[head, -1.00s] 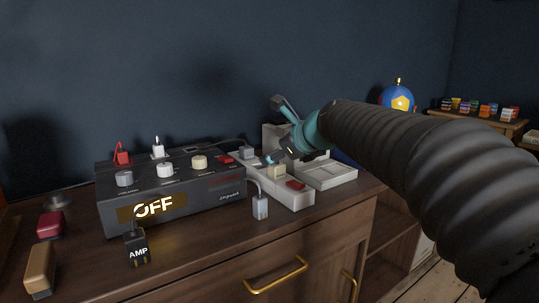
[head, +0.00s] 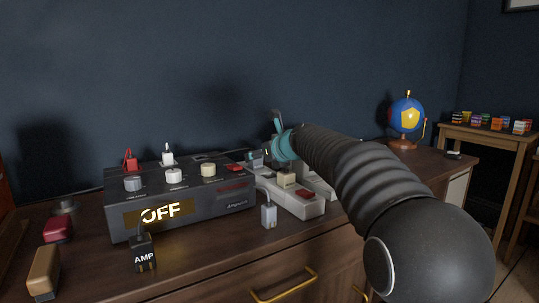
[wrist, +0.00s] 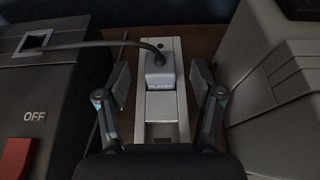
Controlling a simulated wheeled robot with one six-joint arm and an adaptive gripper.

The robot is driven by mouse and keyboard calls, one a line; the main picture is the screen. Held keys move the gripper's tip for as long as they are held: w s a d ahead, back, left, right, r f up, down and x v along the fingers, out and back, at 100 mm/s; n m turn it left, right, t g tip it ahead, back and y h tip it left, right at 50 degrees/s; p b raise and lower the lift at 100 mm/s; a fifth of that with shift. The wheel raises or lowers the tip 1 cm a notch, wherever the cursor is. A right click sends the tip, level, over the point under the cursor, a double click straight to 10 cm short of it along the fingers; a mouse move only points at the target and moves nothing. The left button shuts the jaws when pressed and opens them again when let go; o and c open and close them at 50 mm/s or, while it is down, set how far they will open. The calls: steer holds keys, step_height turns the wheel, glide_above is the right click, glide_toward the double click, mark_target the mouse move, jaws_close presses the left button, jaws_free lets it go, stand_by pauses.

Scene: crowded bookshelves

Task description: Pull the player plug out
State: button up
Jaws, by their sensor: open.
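The player plug (wrist: 158,70) is a grey block marked PLAYER in the wrist view, seated in the far part of a pale power strip (wrist: 163,128), with a dark cable leaving it. My gripper (wrist: 161,78) is open, with one finger on each side of the plug and visible gaps between. In the head view my gripper (head: 275,145) is over the far end of the power strip (head: 300,207), and it partly hides the plug there.
A dark amplifier (head: 185,205) showing OFF stands left of the strip. A beige plug (head: 287,179) and a red switch (head: 304,193) are on the strip's near part. An AMP plug (head: 144,252) and a grey plug (head: 269,214) are in front. A pale device (wrist: 272,75) stands close on the right.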

steer(key=shift+x, duration=2.15)
steer(key=shift+r, duration=0.15)
steer(key=c, duration=1.3)
